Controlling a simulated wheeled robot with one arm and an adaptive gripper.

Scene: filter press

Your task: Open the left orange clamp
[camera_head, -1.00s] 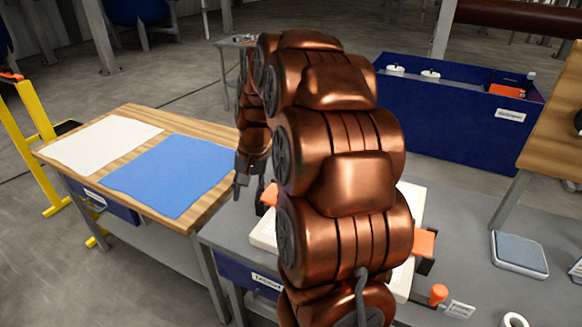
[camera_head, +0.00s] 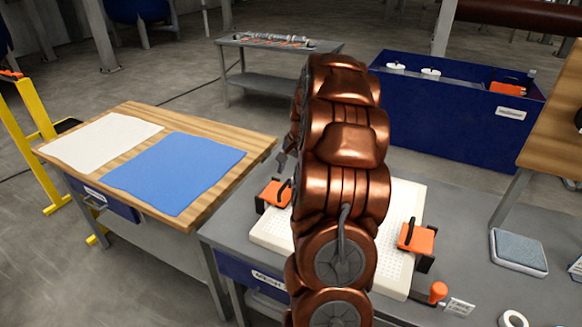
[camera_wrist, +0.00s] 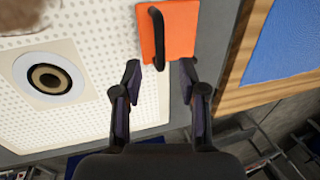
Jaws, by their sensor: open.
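The left orange clamp (camera_head: 272,193) sits at the left edge of the white perforated plate (camera_head: 268,236), with a black bar handle on top. The wrist view shows this clamp (camera_wrist: 181,32) straight ahead, its black handle (camera_wrist: 157,38) lying along the orange block. My gripper (camera_wrist: 160,66) is open and empty. Its two fingers appear on either side of the handle's near end; whether they are at its height I cannot tell. In the head view my gripper (camera_head: 282,160) shows only partly, just above the clamp, the rest hidden by my arm.
A right orange clamp (camera_head: 416,238) sits at the plate's other side. A round port (camera_wrist: 49,78) is in the plate. A wooden-topped table (camera_head: 128,112) with white and blue sheets stands close on the left. A blue bin (camera_head: 440,125) stands behind.

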